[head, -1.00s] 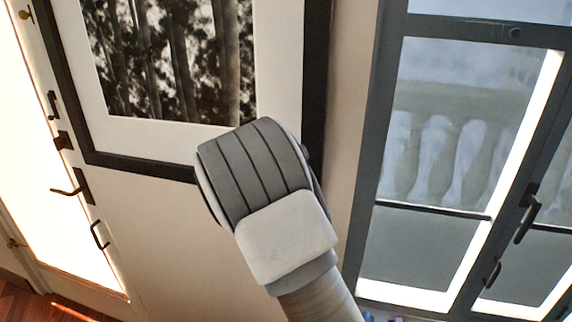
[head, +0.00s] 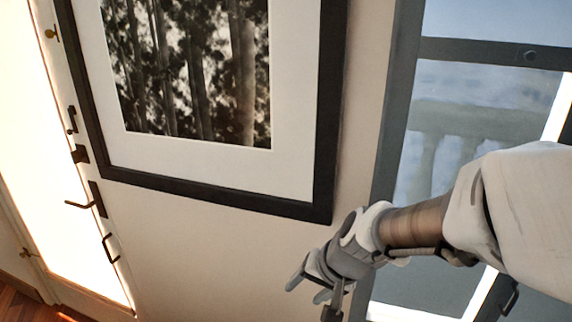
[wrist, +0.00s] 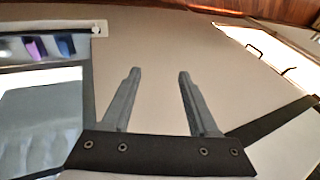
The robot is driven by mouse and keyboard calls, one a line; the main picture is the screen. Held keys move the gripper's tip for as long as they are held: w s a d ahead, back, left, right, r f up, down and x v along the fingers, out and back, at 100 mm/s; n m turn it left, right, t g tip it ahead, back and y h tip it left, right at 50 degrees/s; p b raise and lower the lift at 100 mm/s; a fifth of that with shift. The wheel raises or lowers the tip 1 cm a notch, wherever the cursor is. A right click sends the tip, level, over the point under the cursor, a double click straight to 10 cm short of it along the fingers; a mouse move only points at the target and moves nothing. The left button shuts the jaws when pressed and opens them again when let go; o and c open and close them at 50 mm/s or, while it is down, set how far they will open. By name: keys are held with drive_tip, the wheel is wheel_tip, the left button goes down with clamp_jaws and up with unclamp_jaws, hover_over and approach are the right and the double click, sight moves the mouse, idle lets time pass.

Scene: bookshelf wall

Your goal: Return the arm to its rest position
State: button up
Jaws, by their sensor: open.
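My arm (head: 520,215) reaches in from the right edge of the head view, in front of the glazed door. My gripper (head: 306,289) is at its end, below the lower right corner of the framed picture and in front of the pale wall. In the wrist view my gripper (wrist: 159,74) shows two grey fingers spread apart with nothing between them. It is open and empty.
A black-framed tree picture (head: 325,190) hangs on the pale wall (head: 210,250). A dark-framed glazed door (head: 395,110) is at right. A bright door with dark handles (head: 85,200) is at left. Wood floor (wrist: 270,8) shows in the wrist view.

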drive_tip(key=s+d+r+n+t+h, duration=0.1)
drive_tip(key=s+d+r+n+h, duration=0.2)
drive_tip(key=s+d+r, duration=0.7)
drive_tip(key=shift+s+r+h, duration=0.3)
drive_tip(key=shift+s+r, duration=0.05)
drive_tip(key=shift+s, duration=0.85)
drive_tip(key=shift+c, duration=0.8)
drive_tip(key=shift+d, duration=0.2)
